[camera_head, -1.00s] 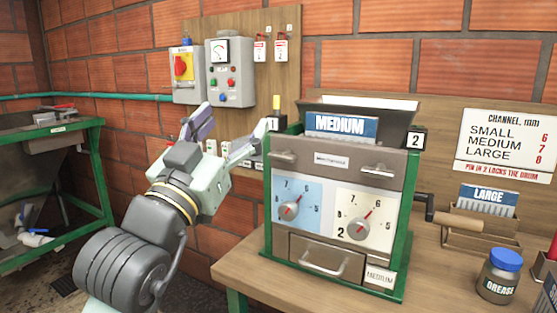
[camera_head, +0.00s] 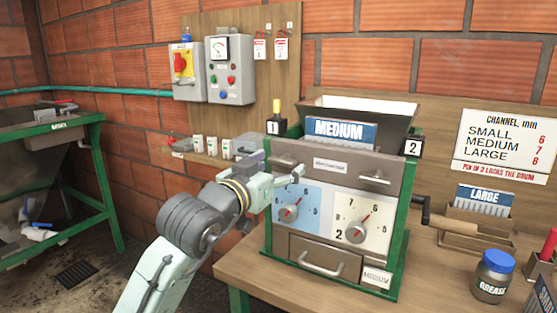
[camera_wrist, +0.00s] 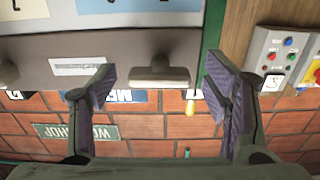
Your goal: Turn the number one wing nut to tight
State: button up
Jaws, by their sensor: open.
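The number one wing nut (camera_wrist: 159,74) is a grey, wide bar-shaped nut on the brown upper front panel of the machine. In the wrist view it lies between the two fingers, with a gap on each side. In the head view it is partly hidden at the panel's left end, below the "1" tag (camera_head: 273,127). My gripper (camera_head: 277,166) is open in front of it, and its purple-padded fingers also show in the wrist view. The second wing nut (camera_head: 376,176) is at the panel's right end, below the "2" tag (camera_head: 413,147).
Two dials, blue (camera_head: 289,212) and white (camera_head: 356,233), sit below the panel, above a drawer (camera_head: 323,262). A hopper (camera_head: 370,112) with a MEDIUM plate (camera_head: 340,131) tops the machine. A crank handle (camera_head: 455,220) and grease jar (camera_head: 493,275) are to the right.

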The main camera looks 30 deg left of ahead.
jog(key=shift+w, duration=0.35)
jog(key=shift+c, duration=0.4)
jog(key=c, duration=1.1)
